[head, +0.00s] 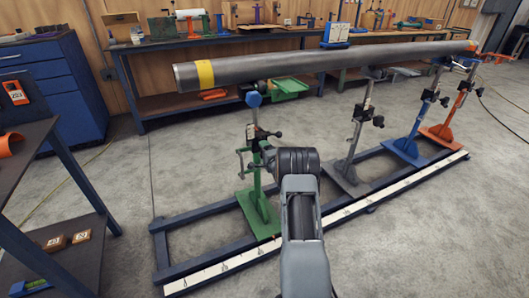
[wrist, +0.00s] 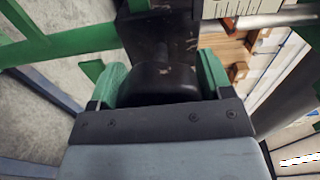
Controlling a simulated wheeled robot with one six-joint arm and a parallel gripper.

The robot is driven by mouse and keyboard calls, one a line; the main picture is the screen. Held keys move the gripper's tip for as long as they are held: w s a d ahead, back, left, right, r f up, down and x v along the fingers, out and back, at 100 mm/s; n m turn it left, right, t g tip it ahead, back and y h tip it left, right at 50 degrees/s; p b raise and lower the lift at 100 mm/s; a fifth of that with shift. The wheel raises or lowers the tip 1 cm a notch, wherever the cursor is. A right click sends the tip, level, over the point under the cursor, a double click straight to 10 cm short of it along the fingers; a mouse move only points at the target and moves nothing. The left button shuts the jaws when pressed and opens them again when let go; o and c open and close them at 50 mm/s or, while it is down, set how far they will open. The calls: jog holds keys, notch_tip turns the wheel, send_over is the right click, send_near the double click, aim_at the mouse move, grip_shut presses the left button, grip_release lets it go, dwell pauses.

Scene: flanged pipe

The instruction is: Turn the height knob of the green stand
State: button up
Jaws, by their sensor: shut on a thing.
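The green stand (head: 262,212) stands near the left end of the rail frame in the head view, under the yellow-banded end of the grey pipe (head: 330,62). In the wrist view, my gripper (wrist: 160,75) has its two green fingers on either side of a black round knob (wrist: 163,84), shut on it. The knob sits at the dark block of the stand's post (wrist: 165,32). In the head view my wrist hides the fingers and the knob.
A grey stand (head: 350,150), a blue stand (head: 415,130) and an orange stand (head: 452,110) hold the pipe further right. A white scale strip (head: 340,215) runs along the frame's front. A dark table (head: 30,150) is at left. A workbench (head: 130,50) stands behind. Floor at right is clear.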

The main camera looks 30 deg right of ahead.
jog(key=o, duration=0.9)
jog(key=s+p, duration=0.1)
jog(key=s, duration=0.3)
jog(key=s+a+p, duration=0.1)
jog(key=s, duration=0.4)
jog(key=s+a+p, duration=0.1)
jog(key=s, duration=0.3)
jog(key=shift+s, duration=0.35)
jog(key=shift+d, duration=0.1)
